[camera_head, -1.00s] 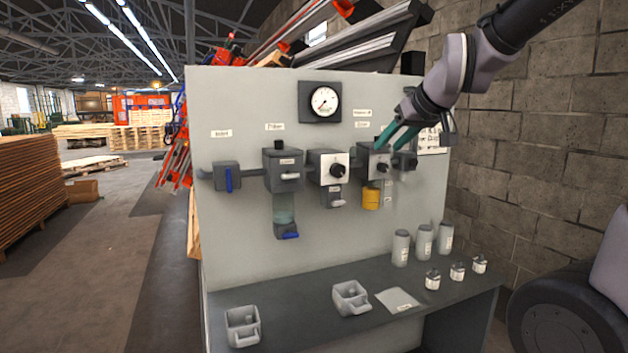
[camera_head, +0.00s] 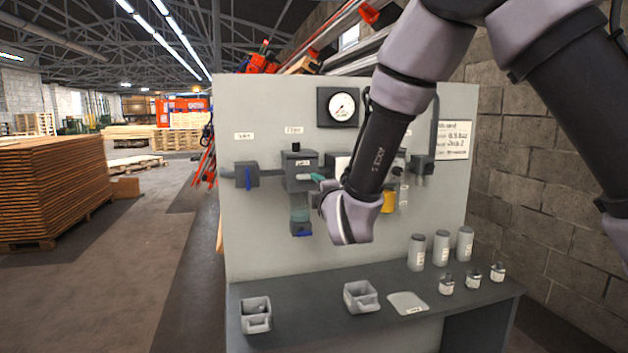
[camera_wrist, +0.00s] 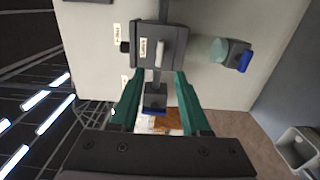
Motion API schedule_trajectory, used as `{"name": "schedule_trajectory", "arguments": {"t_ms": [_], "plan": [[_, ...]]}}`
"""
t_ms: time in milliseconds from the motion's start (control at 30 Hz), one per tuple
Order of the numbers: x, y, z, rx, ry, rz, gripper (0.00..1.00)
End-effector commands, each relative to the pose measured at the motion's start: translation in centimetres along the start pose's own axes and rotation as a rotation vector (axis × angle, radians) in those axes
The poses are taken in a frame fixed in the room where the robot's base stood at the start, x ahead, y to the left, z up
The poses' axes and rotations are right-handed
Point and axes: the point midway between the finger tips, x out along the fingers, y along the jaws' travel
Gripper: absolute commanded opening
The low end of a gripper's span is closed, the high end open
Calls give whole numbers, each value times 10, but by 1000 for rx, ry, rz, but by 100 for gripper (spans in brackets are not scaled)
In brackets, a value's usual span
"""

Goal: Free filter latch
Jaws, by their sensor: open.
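The filter (camera_head: 299,172) is a dark grey block on the panel with a translucent greenish bowl (camera_head: 299,207) below it. The bowl also shows in the wrist view (camera_wrist: 216,50). In the wrist view, a small pale latch handle (camera_wrist: 157,53) stands on the front of the filter block beside a white label. My gripper (camera_wrist: 159,75) is open and empty. Its teal fingers point at the filter block, with the latch just beyond and between the tips. I see no clear contact. In the head view a teal fingertip (camera_head: 318,177) shows at the filter's right side; my arm hides the rest.
A blue-handled inlet valve (camera_head: 247,176) is left of the filter. My arm covers the neighbouring unit and part of the yellow one (camera_head: 389,203). A gauge (camera_head: 342,106) is above. The bench below holds grey cups (camera_head: 361,297), canisters (camera_head: 441,247) and small bottles (camera_head: 473,279).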

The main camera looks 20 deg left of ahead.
Motion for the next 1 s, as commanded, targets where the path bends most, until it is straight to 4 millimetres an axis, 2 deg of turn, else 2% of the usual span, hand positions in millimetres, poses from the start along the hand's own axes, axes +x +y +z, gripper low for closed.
{"name": "schedule_trajectory", "arguments": {"t_ms": [300,500,667,933,1000], "plan": [[60,0,2,2,-2,0,46],[88,0,1,4,-1,-1,46],[97,0,1,4,-1,-1,46],[98,0,1,4,-1,-2,46],[98,0,1,5,-1,-2,20]]}}
